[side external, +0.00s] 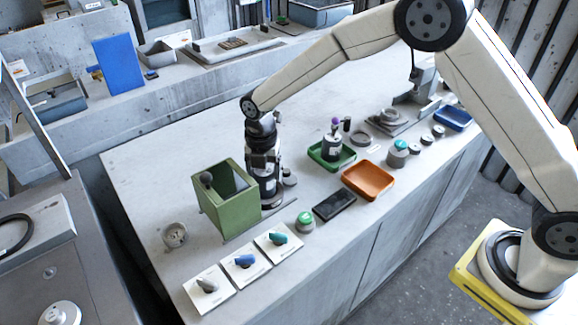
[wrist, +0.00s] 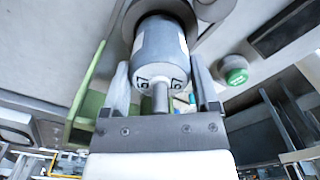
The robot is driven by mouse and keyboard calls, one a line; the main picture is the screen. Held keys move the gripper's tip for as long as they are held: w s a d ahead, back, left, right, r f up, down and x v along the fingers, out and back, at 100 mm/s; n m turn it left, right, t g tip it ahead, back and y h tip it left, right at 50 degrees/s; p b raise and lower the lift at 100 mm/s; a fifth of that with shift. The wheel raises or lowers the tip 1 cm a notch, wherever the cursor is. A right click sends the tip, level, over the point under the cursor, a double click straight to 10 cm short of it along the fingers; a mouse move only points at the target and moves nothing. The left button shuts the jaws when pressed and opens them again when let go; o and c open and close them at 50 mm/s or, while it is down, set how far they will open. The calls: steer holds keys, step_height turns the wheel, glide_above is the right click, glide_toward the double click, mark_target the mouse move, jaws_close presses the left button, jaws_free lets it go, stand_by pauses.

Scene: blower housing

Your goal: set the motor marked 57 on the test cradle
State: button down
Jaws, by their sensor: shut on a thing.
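My gripper (side external: 264,160) points down beside the green open-topped box. It is shut on a grey cylindrical motor (wrist: 160,50), whose end near the jaws bears the mark 57 and a short shaft. The motor sits between the two fingers in the wrist view (wrist: 162,95). In the side view, a dark cylinder with a pale label (side external: 268,188) shows under the gripper, close to the box's right side. I cannot tell whether it touches what is below. A grey fixture with a round seat (side external: 390,119) stands at the back right; I cannot tell whether it is the test cradle.
The green box (side external: 222,212) is close on the left. A green tray (side external: 322,158) with a purple-topped part, an orange tray (side external: 368,184), a dark flat slab (side external: 335,204) and a green button (side external: 305,220) are right. Three knob cards line the front edge. The table's back left is clear.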

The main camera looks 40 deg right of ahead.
steer(key=shift+f, duration=0.65)
stand_by(0.5)
jaws_free()
steer(key=shift+f, duration=0.1)
steer(key=shift+r, duration=3.8)
steer(key=shift+s+d+r+m, duration=0.1)
steer(key=shift+s+d+m, duration=0.2)
steer(key=shift+d+m, duration=0.2)
steer(key=s+d+m+t, duration=0.1)
steer(key=s+d+m, duration=0.6)
steer(key=s+m, duration=0.3)
steer(key=s+d+m+t, duration=0.1)
steer(key=s+d+m, duration=0.6)
steer(key=m, duration=0.8)
steer(key=s, duration=0.3)
steer(key=shift+s+t, duration=0.3)
steer(key=shift+s, duration=0.1)
